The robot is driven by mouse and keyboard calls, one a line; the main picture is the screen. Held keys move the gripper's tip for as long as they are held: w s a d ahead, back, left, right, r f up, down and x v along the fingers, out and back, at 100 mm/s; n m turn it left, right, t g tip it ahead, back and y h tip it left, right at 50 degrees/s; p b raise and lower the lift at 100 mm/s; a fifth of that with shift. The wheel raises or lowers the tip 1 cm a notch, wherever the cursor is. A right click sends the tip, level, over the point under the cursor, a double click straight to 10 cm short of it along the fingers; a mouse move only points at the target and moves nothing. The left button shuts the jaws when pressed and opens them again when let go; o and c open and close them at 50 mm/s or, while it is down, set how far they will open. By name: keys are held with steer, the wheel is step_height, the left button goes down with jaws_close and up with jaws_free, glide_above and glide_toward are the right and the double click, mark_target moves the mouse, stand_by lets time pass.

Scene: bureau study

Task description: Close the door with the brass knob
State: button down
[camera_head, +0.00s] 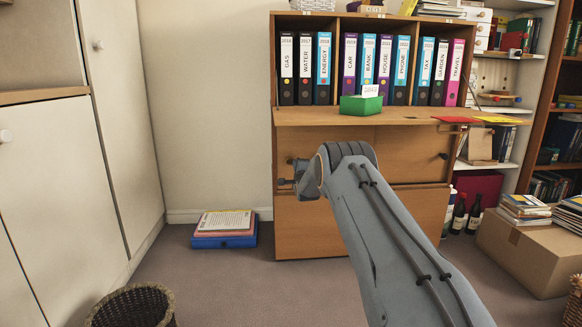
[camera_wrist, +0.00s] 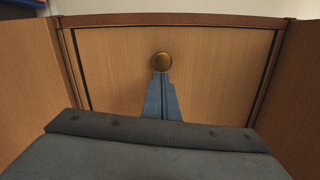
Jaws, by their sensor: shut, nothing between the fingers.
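The brass knob (camera_wrist: 161,62) shows in the wrist view on a light wooden door panel (camera_wrist: 215,75), with dark gaps along the panel's two sides. My gripper (camera_wrist: 160,77) is shut and empty; its fingertips are at the knob's lower edge in this view, and I cannot tell whether they touch it. In the head view my gripper (camera_head: 284,181) is at the left front edge of the wooden bureau (camera_head: 320,228). My arm hides much of the bureau front there, and the brass knob cannot be made out. I cannot tell if the door is fully closed.
The bureau's flap (camera_head: 320,117) is down, with a green box (camera_head: 361,105) on it and binders (camera_head: 305,68) behind. A wicker basket (camera_head: 133,306) and a cardboard box (camera_head: 525,255) flank clear carpet.

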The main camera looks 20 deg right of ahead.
steer(key=shift+a, duration=0.4)
